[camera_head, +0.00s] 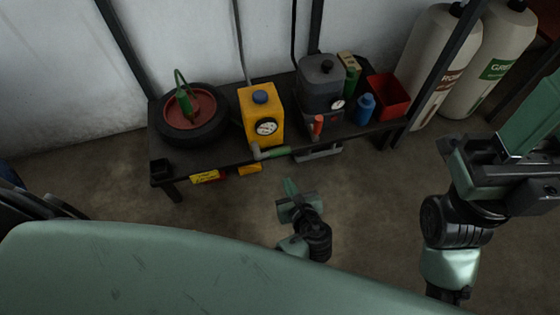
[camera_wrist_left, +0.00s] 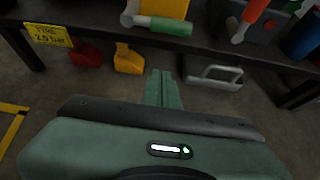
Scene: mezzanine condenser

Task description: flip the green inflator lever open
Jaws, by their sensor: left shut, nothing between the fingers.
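The green lever (camera_head: 279,152) lies along the front edge of the dark bench, pointing right from a grey elbow fitting (camera_head: 256,152) below the yellow inflator (camera_head: 262,112). In the left wrist view the lever (camera_wrist_left: 172,27) extends nearly horizontally from the grey fitting (camera_wrist_left: 130,15). My left gripper (camera_head: 290,187) is shut and empty in front of and below the lever, apart from it. Its closed green fingertips also show in the left wrist view (camera_wrist_left: 163,85), pointing toward the lever. Part of my right gripper (camera_head: 500,165) shows at the right; its finger opening is unclear.
A grey compressor-like box (camera_head: 321,92) with an orange handle (camera_head: 318,126) stands right of the inflator. A tyre (camera_head: 190,112) is at left, a red bin (camera_head: 390,95) at right. The floor before the bench is clear.

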